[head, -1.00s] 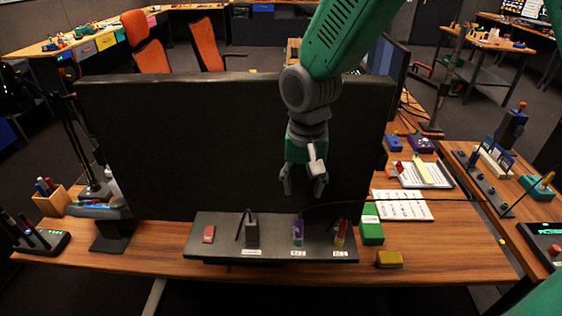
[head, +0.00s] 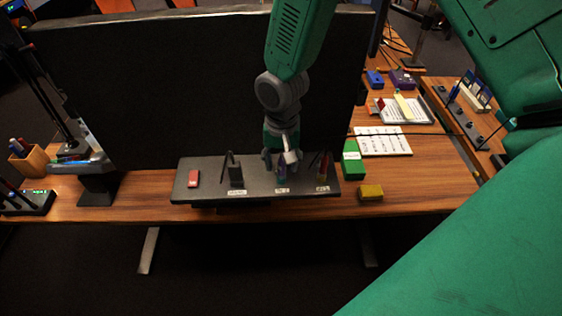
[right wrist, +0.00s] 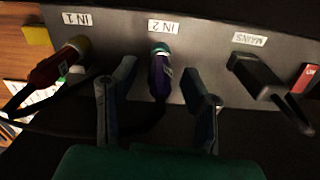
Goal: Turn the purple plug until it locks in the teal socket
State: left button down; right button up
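The purple plug (right wrist: 159,78) sits at the teal socket (right wrist: 160,47) under the IN 2 label in the right wrist view, with its cable running back from it. I cannot tell whether it is locked. My right gripper (right wrist: 160,70) is open, with one finger on each side of the plug and visible gaps to both. In the head view my right gripper (head: 281,163) is down at the panel (head: 208,172), its fingers partly covering the purple plug (head: 281,176). My left gripper is not in view.
A red plug (right wrist: 56,66) in a yellow socket stands left of the purple one in the wrist view. A black MAINS plug (right wrist: 258,76) and red switch (right wrist: 304,78) are right. A dark screen (head: 190,85) rises behind the panel. Green (head: 351,160) and yellow (head: 370,192) blocks lie beside it.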

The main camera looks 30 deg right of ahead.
jog(key=shift+f, duration=0.25)
grip_shut()
jog(key=m+p, duration=0.2)
jog(key=m, duration=0.2)
jog(key=shift+a+m, duration=0.1)
jog(key=shift+m, duration=0.3)
jog(key=shift+m+p, duration=1.45)
jog(key=shift+m, duration=0.95)
jog(key=shift+f, duration=0.1)
